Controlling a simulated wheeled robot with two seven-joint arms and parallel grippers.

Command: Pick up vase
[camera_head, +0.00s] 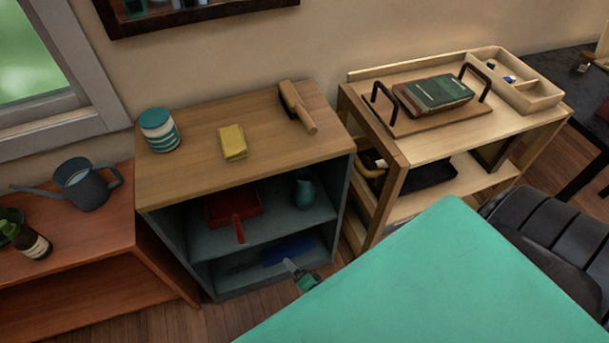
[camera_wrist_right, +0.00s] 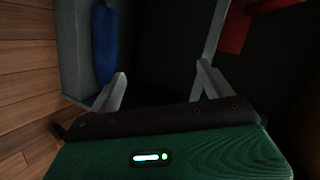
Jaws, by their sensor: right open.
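The vase (camera_head: 304,191) is small, teal and rounded. It stands on the upper inside shelf of the grey cabinet, near the right wall, in the head view. My right gripper (camera_head: 289,265) is in front of the cabinet's lower opening, below the vase and apart from it. In the right wrist view my right gripper (camera_wrist_right: 160,82) is open, with nothing between its fingers. I cannot make out the vase in that view. My left gripper is not in view.
The cabinet (camera_head: 190,180) has a wooden top and an open front. A red dustpan (camera_head: 234,206) lies left of the vase. A blue object (camera_head: 288,250) lies on the lower level. A large teal surface (camera_head: 430,285) fills the lower right. Wooden floor (camera_head: 165,325) shows in front.

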